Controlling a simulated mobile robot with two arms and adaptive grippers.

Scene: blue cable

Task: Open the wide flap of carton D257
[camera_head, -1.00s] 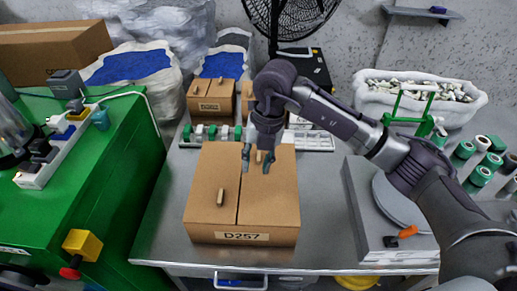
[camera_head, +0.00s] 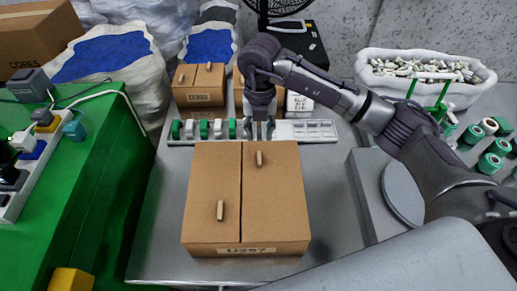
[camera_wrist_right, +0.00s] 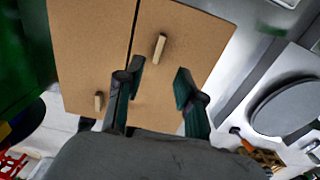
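Carton D257 (camera_head: 246,249) stands on the grey table, its label on the front face. Its top has two flat, shut flaps, split by a front-to-back seam. The wide flap (camera_head: 275,200) is on the right, with a small wooden tab (camera_head: 259,158) near its back edge. The narrower left flap (camera_head: 207,180) has its own tab (camera_head: 220,210) nearer the front. My right gripper (camera_head: 262,131) shows near the carton's back edge, fingers pointing down. In the right wrist view its fingers (camera_wrist_right: 160,72) are apart and empty, with the wide flap's tab (camera_wrist_right: 160,48) beyond them. My left gripper is not in view.
A rack of green and white spools (camera_head: 212,129) and small cartons (camera_head: 198,85) stand behind the carton. A green bench (camera_head: 110,180) is at left. A grey box with a round plate (camera_head: 404,192) is at right, below a white bin (camera_head: 425,100).

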